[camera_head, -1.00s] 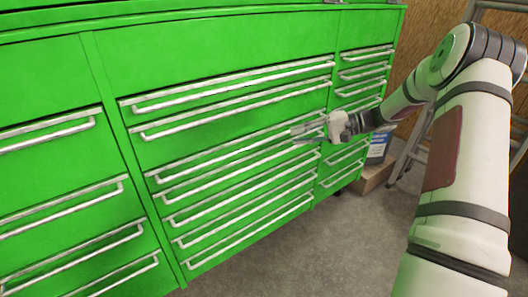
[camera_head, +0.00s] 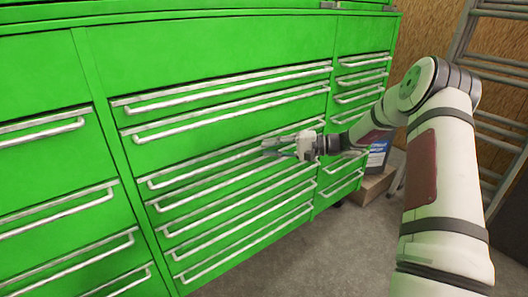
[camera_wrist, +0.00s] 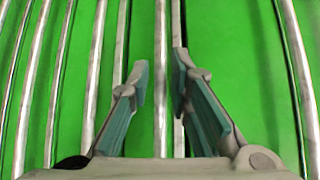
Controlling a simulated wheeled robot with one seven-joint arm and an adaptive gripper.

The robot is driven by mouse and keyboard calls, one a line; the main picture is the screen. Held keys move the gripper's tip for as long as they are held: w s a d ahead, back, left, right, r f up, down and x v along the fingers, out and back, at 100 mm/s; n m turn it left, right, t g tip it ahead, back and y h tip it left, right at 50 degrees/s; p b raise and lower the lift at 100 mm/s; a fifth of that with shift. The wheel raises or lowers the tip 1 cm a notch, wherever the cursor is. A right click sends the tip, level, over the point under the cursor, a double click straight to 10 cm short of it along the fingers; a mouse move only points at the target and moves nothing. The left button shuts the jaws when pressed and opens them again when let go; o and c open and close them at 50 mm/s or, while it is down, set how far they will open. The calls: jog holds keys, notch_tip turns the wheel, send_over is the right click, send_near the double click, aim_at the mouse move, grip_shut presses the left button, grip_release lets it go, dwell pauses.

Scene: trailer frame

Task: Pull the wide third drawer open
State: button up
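The green cabinet's middle column has several wide drawers, and all look shut. The third drawer's handle (camera_head: 205,169) is a long silver bar below the tall second drawer front. My gripper (camera_head: 268,148) is at this handle, right of its middle. In the wrist view, my gripper (camera_wrist: 160,82) is open, with one teal-padded finger on each side of the third drawer's handle bar (camera_wrist: 160,130). The bar runs between the fingertips with gaps on both sides. How deep the fingers reach around it is hard to tell.
The second drawer's handle (camera_head: 230,112) lies above, and the handle of the drawer below (camera_head: 215,182) is close. A narrow drawer column (camera_head: 362,77) stands at right. A ladder (camera_head: 497,70) and a cardboard box (camera_head: 374,187) are beyond it. Grey floor (camera_head: 340,255) is free in front.

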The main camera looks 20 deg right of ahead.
jog(key=shift+x, duration=1.25)
grip_shut()
jog(key=s+d+p, duration=0.2)
jog(key=s+d, duration=0.1)
jog(key=s, duration=0.8)
jog(key=s+d+p, duration=0.2)
jog(key=s+d, duration=0.1)
jog(key=s, duration=0.8)
jog(key=s+d+p, duration=0.2)
jog(key=s+d, duration=0.1)
jog(key=s, duration=0.8)
jog(key=shift+s, duration=0.35)
jog(key=shift+d, duration=0.1)
grip_release()
